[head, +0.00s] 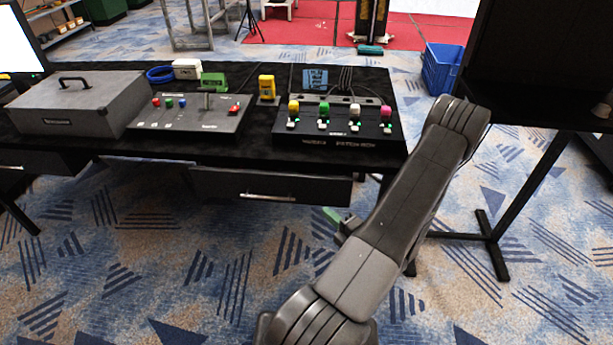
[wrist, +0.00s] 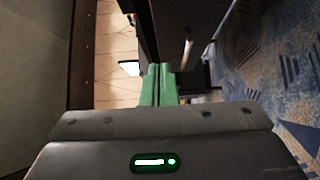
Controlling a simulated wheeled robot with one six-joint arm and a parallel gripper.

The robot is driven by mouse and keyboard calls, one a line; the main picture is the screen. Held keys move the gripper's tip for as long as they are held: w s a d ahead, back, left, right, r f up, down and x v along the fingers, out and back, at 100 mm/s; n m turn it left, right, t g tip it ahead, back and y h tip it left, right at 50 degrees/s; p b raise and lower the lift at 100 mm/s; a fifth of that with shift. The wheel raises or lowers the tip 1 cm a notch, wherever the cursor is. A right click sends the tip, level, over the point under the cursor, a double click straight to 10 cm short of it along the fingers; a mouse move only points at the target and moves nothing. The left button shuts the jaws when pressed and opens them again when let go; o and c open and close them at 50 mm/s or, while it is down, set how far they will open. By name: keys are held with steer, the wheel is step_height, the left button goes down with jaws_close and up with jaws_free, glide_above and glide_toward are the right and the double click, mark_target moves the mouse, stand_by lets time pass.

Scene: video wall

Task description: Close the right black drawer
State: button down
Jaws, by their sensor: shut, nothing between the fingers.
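The right black drawer (head: 225,186) is under the front of the black table, with a silver bar handle (head: 267,197) on its front. In the head view its front looks set forward of the table edge, so it appears partly open. My gripper (head: 333,215) is low, to the right of the drawer front and apart from it, partly hidden by my arm. In the wrist view the green fingers of my gripper (wrist: 158,85) are shut together and empty. A pale bar beyond them in that view may be the handle; I cannot tell.
The black table (head: 270,150) carries a grey case (head: 75,103), a control panel (head: 190,122) and a button box (head: 340,125). A left drawer (head: 45,162) is under the table. A black stand (head: 495,240) is at the right. The patterned carpet in front is clear.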

mark_target(315, 179)
steer(key=shift+w+d+p+x, duration=0.2)
steer(key=shift+w+d+x, duration=0.1)
steer(key=shift+x, duration=1.8)
steer(key=shift+w+d+p+x, duration=0.2)
steer(key=shift+w+d+x, duration=0.15)
steer(key=shift+x, duration=1.8)
steer(key=shift+w+d+p+x, duration=0.2)
steer(key=shift+w+d+x, duration=0.1)
steer(key=shift+x, duration=1.8)
steer(key=w+b, duration=0.1)
steer(key=w, duration=0.2)
steer(key=shift+w, duration=0.4)
steer(key=shift+w+d+r, duration=0.15)
steer(key=shift+w+r, duration=0.05)
steer(key=shift+w, duration=0.05)
